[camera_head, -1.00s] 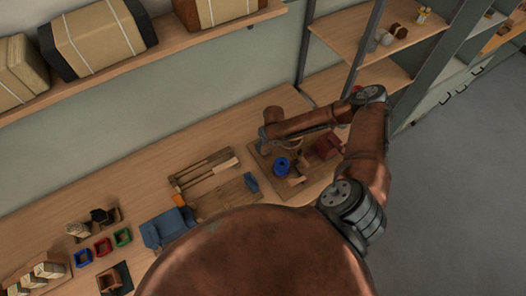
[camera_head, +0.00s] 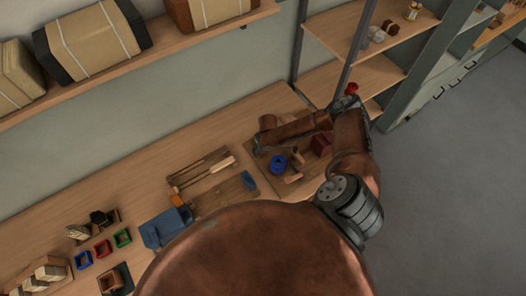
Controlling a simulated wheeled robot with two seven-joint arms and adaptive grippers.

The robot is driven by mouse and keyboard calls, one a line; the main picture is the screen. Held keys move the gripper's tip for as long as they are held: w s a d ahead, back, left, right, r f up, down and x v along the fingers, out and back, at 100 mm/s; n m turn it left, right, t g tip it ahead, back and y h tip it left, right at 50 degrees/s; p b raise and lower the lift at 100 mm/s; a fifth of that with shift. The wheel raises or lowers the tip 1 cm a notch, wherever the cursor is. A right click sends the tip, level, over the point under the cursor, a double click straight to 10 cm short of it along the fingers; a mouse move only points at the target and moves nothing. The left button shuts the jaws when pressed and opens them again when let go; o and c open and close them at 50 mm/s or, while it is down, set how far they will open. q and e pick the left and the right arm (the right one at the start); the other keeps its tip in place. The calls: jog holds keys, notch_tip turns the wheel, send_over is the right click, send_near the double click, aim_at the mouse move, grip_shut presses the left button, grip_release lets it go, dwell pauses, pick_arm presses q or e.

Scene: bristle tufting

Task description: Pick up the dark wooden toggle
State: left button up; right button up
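My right arm reaches over the far right of the workbench. Its gripper (camera_head: 259,146) is small and dark at the left end of the forearm, low over the left edge of a wooden board (camera_head: 262,165). I cannot make out its fingers or whether it holds anything. A blue round piece (camera_head: 277,164), small brown wooden pieces (camera_head: 296,166) and a dark red block (camera_head: 321,145) are on the board, right of the gripper. I cannot tell which piece, if any, is the dark wooden toggle. My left gripper is out of view.
A wooden rack (camera_head: 202,172) and a blue object (camera_head: 164,229) lie left of the board. Blue (camera_head: 83,260), red (camera_head: 103,249) and green (camera_head: 123,238) bins stand farther left. A shelf with boxes (camera_head: 95,38) hangs above, and shelving (camera_head: 372,68) stands at right.

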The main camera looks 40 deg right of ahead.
jog(key=c, duration=0.7)
jog(key=shift+r, duration=0.1)
jog(key=shift+c, duration=0.2)
